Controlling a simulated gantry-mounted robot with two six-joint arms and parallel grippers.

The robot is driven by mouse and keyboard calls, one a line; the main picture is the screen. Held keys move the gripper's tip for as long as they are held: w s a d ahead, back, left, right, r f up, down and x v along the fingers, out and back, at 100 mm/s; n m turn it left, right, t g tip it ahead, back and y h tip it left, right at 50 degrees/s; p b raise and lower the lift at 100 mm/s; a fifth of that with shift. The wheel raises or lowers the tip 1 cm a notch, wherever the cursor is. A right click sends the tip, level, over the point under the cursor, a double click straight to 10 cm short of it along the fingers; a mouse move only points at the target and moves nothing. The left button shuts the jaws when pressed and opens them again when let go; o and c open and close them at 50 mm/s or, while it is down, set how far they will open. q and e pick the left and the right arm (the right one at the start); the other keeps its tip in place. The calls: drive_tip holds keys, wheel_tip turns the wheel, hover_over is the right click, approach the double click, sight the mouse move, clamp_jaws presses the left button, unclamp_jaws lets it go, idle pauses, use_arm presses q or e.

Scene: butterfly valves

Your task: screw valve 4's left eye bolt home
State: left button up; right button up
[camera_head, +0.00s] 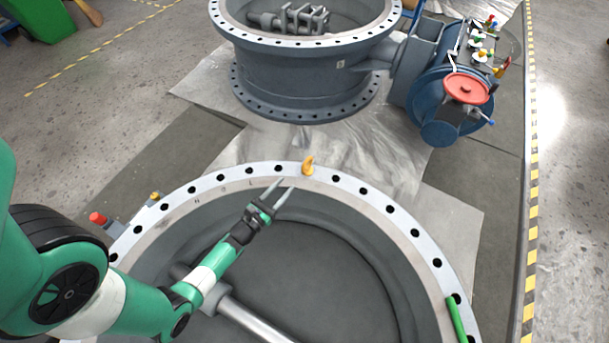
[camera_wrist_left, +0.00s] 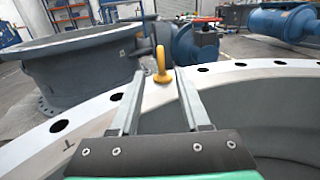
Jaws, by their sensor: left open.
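A yellow eye bolt (camera_head: 308,166) stands upright in the far part of the near valve's flange (camera_head: 345,186) in the head view. In the left wrist view the eye bolt (camera_wrist_left: 161,66) shows ahead between the two fingers, its ring up and its foot at the flange face. I cannot tell how much thread is in the hole. My left gripper (camera_head: 287,184) is open and empty, just short of the eye bolt and to its left in the head view, over the inner edge of the flange. My right gripper is not in view.
A second grey valve body (camera_head: 300,75) stands behind, with a blue actuator and red handwheel (camera_head: 467,88) to its right. A green bar (camera_head: 456,320) lies on the near flange at the right. A red-capped item (camera_head: 98,218) is at the left.

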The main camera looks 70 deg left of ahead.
sight(304, 165)
use_arm(q)
drive_tip(key=b+x, duration=0.3)
drive_tip(key=x, duration=0.8)
drive_tip(key=shift+w, duration=0.2)
drive_tip(key=shift+w+a+r, duration=0.1)
drive_tip(key=shift+w+a, duration=0.2)
clamp_jaws()
